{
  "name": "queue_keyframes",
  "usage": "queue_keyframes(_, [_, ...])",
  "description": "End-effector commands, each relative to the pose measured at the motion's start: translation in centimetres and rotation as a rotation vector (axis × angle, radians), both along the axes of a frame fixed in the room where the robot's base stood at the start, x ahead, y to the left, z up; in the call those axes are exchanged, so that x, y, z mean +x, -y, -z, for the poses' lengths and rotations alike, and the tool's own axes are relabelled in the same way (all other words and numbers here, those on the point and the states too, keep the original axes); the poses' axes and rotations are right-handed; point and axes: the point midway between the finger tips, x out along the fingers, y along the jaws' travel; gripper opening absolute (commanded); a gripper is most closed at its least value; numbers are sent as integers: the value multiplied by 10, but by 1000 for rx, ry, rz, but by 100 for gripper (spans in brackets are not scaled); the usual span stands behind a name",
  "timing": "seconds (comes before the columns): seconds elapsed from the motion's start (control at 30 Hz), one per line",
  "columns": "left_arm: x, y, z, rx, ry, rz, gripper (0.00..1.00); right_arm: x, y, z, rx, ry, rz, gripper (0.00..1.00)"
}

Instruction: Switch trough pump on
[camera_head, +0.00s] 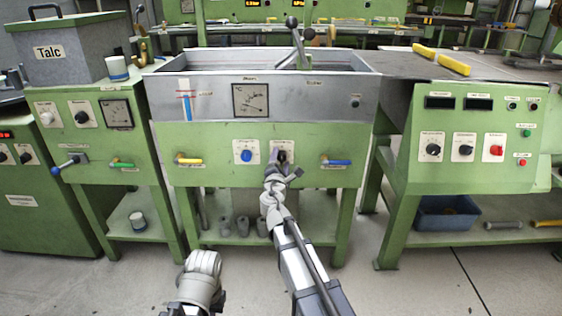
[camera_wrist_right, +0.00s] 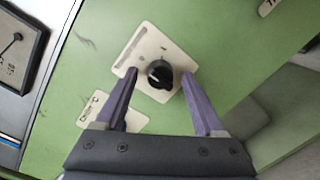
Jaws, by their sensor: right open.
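The trough (camera_head: 262,92) is a grey metal basin on a green cabinet in the middle of the head view. On its green front is a black rotary knob (camera_wrist_right: 160,74) on a pale plate (camera_wrist_right: 147,52). In the head view the knob (camera_head: 282,157) is partly covered by my right gripper (camera_head: 281,164). In the right wrist view my right gripper (camera_wrist_right: 159,92) is open, with one finger on each side of the knob and nothing held. Whether the fingers touch the knob cannot be told. My left arm shows at the bottom of the head view; its gripper cannot be made out.
A blue knob (camera_head: 246,156) is left of the black one. Yellow (camera_head: 188,160) and blue (camera_head: 338,162) levers stick out at either side. A gauge (camera_head: 250,100) sits above. A control panel (camera_head: 465,140) is at right, a Talc box (camera_head: 68,52) at left.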

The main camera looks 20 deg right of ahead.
Motion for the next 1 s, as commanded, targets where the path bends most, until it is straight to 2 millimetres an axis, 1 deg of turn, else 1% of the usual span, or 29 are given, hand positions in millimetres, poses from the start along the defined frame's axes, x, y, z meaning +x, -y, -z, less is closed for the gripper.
queue_keyframes(0.17, [0,0,0,0,0,0,0,0,0,0,0,0,0,71])
queue_keyframes(0.2, [0,0,0,0,0,0,0,0,0,0,0,0,0,68])
queue_keyframes(0.8, [0,0,0,0,0,0,0,0,0,0,0,0,0,1])
queue_keyframes(1.0, [0,0,0,0,0,0,0,0,0,0,1,0,-1,0])
